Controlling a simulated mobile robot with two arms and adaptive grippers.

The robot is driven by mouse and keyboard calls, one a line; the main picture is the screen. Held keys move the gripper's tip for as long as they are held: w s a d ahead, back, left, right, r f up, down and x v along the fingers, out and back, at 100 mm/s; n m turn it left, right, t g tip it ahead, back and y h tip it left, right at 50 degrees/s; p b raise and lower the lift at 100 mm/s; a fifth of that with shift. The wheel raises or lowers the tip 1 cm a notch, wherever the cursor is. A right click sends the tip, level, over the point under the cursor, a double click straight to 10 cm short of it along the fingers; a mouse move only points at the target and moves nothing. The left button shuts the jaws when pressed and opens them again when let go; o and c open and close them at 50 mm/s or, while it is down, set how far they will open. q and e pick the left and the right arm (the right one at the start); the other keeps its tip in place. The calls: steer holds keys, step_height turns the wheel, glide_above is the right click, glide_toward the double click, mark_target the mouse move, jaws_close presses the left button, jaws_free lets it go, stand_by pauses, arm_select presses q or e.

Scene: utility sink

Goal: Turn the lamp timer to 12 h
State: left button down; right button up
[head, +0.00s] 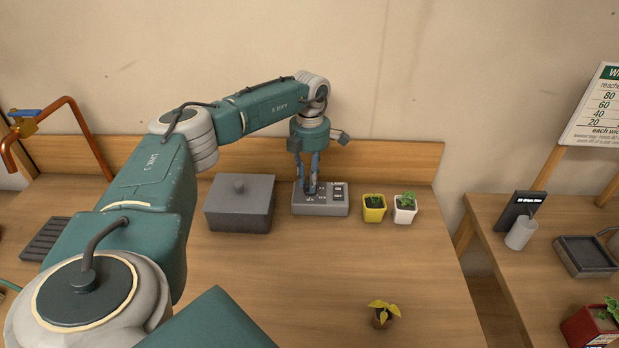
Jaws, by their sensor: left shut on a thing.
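The lamp timer (322,209) is a small grey box with dark markings on its top face, at the back of the wooden table near the backboard. My left gripper (310,190) points down onto the left part of its top and is shut on the timer's dial. The dial is mostly hidden by the fingers, so its setting cannot be read. Small labels and dark patches show on the timer to the right of the fingers. My right gripper is not in the picture.
A dark grey lidded box (240,204) stands just left of the timer. A yellow pot (374,214) and a white pot (405,215) with seedlings stand to its right. A yellow-leaved plant (381,316) stands nearer the front. The table's middle is clear.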

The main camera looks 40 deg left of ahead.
arm_select(q)
steer(key=m, duration=0.5)
steer(key=shift+w+m, duration=0.15)
steer(key=shift+m, duration=0.15)
steer(key=m, duration=0.5)
steer(key=shift+d+r, duration=0.1)
steer(key=shift+w, duration=0.1)
steer(key=c, duration=1.5)
jaws_free()
steer(key=shift+c, duration=0.2)
step_height(320, 180, up, 12)
